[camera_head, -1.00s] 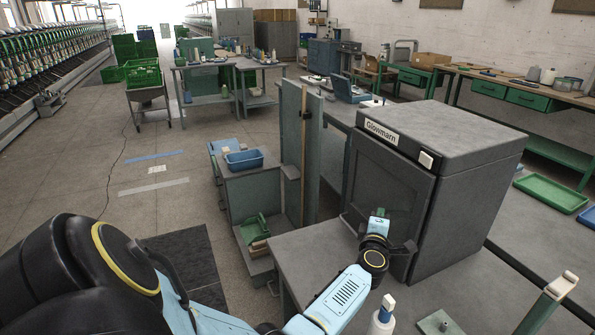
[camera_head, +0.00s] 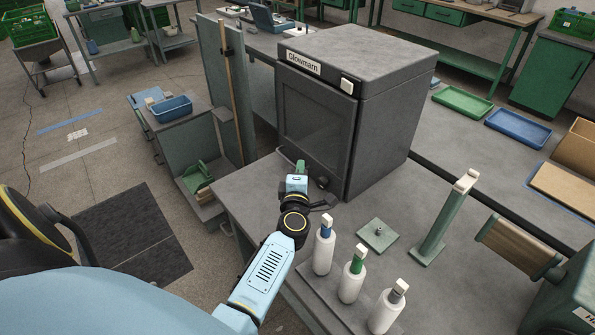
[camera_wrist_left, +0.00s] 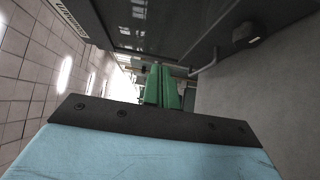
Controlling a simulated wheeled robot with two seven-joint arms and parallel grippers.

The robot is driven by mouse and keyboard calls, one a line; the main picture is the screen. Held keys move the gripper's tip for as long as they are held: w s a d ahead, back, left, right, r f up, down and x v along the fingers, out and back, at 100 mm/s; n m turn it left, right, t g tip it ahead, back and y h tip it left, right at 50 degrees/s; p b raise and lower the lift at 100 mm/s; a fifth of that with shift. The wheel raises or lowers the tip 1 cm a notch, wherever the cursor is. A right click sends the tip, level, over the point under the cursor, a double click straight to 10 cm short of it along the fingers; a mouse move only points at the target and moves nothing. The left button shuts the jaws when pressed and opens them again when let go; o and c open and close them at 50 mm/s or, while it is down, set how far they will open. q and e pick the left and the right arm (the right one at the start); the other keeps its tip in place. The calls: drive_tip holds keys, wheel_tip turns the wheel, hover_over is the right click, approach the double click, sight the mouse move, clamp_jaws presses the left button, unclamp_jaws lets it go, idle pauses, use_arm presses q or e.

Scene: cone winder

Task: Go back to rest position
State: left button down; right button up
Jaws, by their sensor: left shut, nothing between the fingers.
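My left gripper (camera_head: 300,168) is in front of the lower front of the dark grey box oven (camera_head: 317,115) labelled Glowmarn, above the grey table (camera_head: 250,190). Its green fingers also show in the left wrist view (camera_wrist_left: 162,88), close together with nothing between them. I cannot tell whether the fingertips touch the oven. The oven's door looks shut. My right gripper is not in view.
Three white bottles (camera_head: 351,280) with blue, green and grey necks stand right of my left forearm. A green plate (camera_head: 378,235) and a slanted green post (camera_head: 445,220) are further right. A blue bin (camera_head: 171,108) sits on a cart at left.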

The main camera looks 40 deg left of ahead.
use_arm(q)
drive_tip(key=shift+v, duration=1)
